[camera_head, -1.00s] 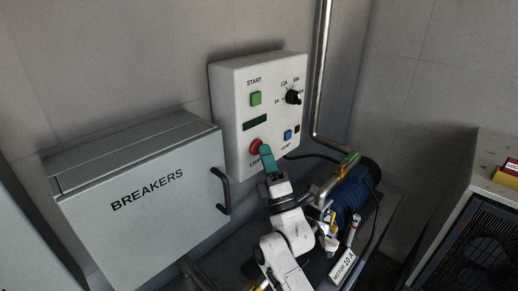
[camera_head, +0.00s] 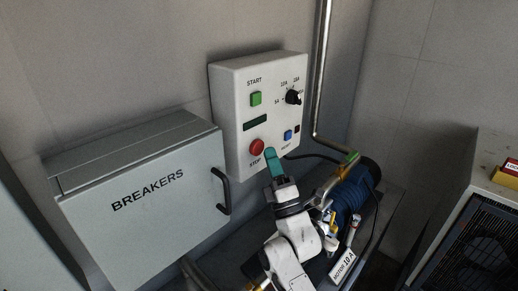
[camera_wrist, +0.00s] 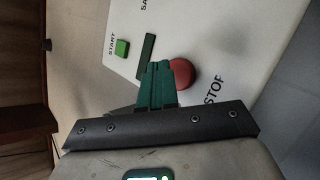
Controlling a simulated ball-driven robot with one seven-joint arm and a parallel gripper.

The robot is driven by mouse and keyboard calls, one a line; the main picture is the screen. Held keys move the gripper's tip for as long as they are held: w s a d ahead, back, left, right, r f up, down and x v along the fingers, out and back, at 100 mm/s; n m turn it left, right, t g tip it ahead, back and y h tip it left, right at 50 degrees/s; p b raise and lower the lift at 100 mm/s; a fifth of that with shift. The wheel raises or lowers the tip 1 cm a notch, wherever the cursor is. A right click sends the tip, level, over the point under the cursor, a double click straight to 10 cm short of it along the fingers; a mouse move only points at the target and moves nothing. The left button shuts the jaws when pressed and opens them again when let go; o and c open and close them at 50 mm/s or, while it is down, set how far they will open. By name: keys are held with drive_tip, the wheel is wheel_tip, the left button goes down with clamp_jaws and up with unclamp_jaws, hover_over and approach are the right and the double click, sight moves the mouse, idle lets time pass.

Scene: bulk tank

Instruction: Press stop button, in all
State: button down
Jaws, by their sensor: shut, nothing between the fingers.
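The red round stop button (camera_head: 256,147) is on the lower left of the white control box (camera_head: 235,100), above the STOP label. It also shows in the wrist view (camera_wrist: 181,73), just beyond and to the right of the fingertips. My gripper (camera_head: 270,152) has teal fingers, shut and empty, just right of the button in the head view. In the wrist view the shut fingers (camera_wrist: 158,72) partly cover the button's left edge. I cannot tell whether they touch it; in the head view they look apart.
The box also has a green start button (camera_head: 255,98), a dark display (camera_head: 255,122), a black dial (camera_head: 293,97) and a blue button (camera_head: 288,134). A grey breakers cabinet (camera_head: 140,205) stands left. A blue motor (camera_head: 345,195) and pipe (camera_head: 322,70) are right.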

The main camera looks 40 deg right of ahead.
drive_tip(key=shift+s+d, duration=0.1)
drive_tip(key=shift+s, duration=2.3)
drive_tip(key=w+a+f+m+g+y, duration=0.3)
drive_tip(key=a+f+m+g+y, duration=0.15)
drive_tip(key=f, duration=0.25)
drive_tip(key=s+a+f+m+g+y, duration=0.1)
drive_tip(key=s+a+f+m+g, duration=0.1)
drive_tip(key=a+f+g, duration=0.1)
drive_tip(key=s+a+f+m+g+y, duration=0.2)
drive_tip(key=s+a+f+m+g, duration=0.1)
drive_tip(key=f, duration=0.3)
drive_tip(key=s+a+f+m+g+y, duration=0.1)
drive_tip(key=s+a+f+m+g, duration=0.1)
drive_tip(key=a+f+g, duration=0.1)
drive_tip(key=shift+s+f+m+g, duration=0.25)
drive_tip(key=shift+f+g, duration=0.1)
drive_tip(key=shift+f, duration=0.3)
drive_tip(key=s+f+m+g, duration=0.2)
drive_tip(key=s+f+g, duration=0.2)
drive_tip(key=s, duration=0.6)
drive_tip(key=s+a+f+m+g, duration=0.1)
drive_tip(key=s+f+g, duration=0.4)
drive_tip(key=s, duration=0.5)
drive_tip(key=shift+a+f+m+y, duration=0.15)
drive_tip(key=shift+f+m+y, duration=0.2)
drive_tip(key=shift+m, duration=0.45)
